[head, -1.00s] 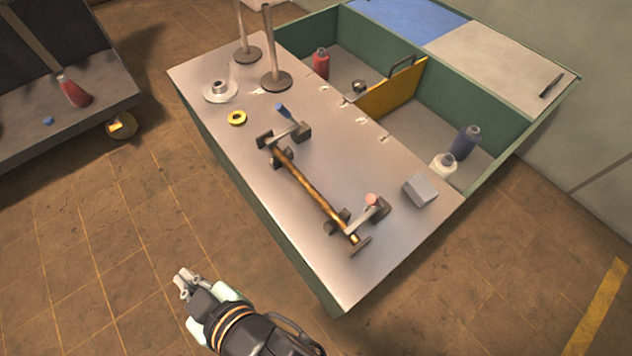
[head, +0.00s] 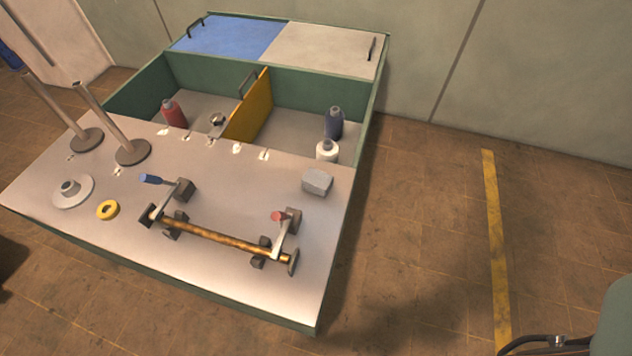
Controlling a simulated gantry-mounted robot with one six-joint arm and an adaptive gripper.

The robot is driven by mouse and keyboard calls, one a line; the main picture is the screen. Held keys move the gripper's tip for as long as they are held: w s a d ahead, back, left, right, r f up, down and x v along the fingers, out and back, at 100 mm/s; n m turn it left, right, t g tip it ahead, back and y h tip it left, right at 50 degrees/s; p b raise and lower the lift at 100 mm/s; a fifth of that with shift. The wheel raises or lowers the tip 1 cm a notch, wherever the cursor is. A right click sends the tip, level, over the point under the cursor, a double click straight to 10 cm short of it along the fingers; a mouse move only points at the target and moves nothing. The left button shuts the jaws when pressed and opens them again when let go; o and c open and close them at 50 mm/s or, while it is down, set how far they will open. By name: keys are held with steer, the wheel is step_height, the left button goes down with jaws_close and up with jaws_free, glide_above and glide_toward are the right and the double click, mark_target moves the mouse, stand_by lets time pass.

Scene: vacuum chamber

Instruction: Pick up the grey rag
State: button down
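A small grey block-shaped thing (head: 317,182), which looks like the folded grey rag, lies on the metal table top (head: 200,265) near its right edge. It is right of the rod fixture and in front of the white bottle. Nothing touches it from above. My gripper is out of view. Only a rounded green part with a black cable, probably of my arm, shows at the bottom right corner, well apart from the rag.
A brass rod (head: 220,238) sits in clamps with a blue handle (head: 151,179) and a red handle (head: 280,216). Two upright posts, a yellow ring (head: 107,210) and a flanged disc (head: 73,191) stand left. Floor at right is clear.

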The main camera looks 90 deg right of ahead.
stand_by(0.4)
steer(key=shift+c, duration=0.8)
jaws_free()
